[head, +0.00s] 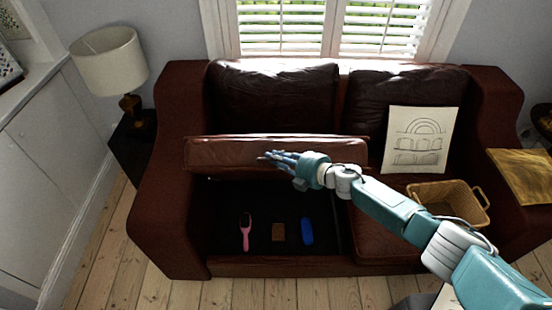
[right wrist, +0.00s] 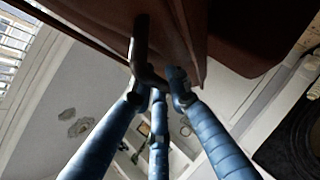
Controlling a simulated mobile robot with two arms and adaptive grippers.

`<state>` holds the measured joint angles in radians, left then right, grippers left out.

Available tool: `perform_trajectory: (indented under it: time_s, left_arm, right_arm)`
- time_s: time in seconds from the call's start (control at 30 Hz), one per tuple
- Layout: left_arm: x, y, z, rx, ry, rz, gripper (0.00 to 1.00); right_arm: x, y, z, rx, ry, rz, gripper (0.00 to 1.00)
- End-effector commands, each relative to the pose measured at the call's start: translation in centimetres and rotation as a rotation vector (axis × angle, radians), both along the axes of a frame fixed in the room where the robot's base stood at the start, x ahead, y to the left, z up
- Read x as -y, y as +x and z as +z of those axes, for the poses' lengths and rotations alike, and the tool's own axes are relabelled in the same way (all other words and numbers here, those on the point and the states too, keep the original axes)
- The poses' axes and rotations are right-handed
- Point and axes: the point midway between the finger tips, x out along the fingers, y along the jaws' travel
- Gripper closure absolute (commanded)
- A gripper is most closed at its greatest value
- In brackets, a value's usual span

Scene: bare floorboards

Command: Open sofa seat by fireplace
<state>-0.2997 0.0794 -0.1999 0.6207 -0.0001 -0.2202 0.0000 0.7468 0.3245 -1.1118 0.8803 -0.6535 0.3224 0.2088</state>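The brown leather sofa (head: 180,120) stands below the window. Its left seat (head: 220,153) is raised, showing a dark storage space (head: 265,212) underneath. In the storage lie a pink hairbrush (head: 246,230), a small brown item (head: 279,232) and a blue item (head: 307,231). My left gripper is not in view. No fireplace can be made out.
A lamp (head: 110,62) stands on a dark side table at the left. A wooden tray (head: 522,174) lies on the right armrest.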

Motion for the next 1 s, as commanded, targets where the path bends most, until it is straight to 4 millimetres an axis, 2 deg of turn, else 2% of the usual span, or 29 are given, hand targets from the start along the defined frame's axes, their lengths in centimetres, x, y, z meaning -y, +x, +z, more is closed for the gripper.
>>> perform_trajectory:
  time_s: [0.47, 0.67, 1.0]
  left_arm:
    - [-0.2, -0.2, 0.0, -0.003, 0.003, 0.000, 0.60]
    - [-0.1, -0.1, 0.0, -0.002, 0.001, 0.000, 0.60]
    - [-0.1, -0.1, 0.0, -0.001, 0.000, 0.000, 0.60]
  right_arm:
    - [0.6, -0.4, 0.1, 0.001, -0.002, 0.000, 0.75]
    - [2.5, -2.1, 1.0, 0.000, -0.004, 0.001, 0.75]
    - [7.2, -6.2, 3.3, 0.000, -0.002, 0.001, 0.75]
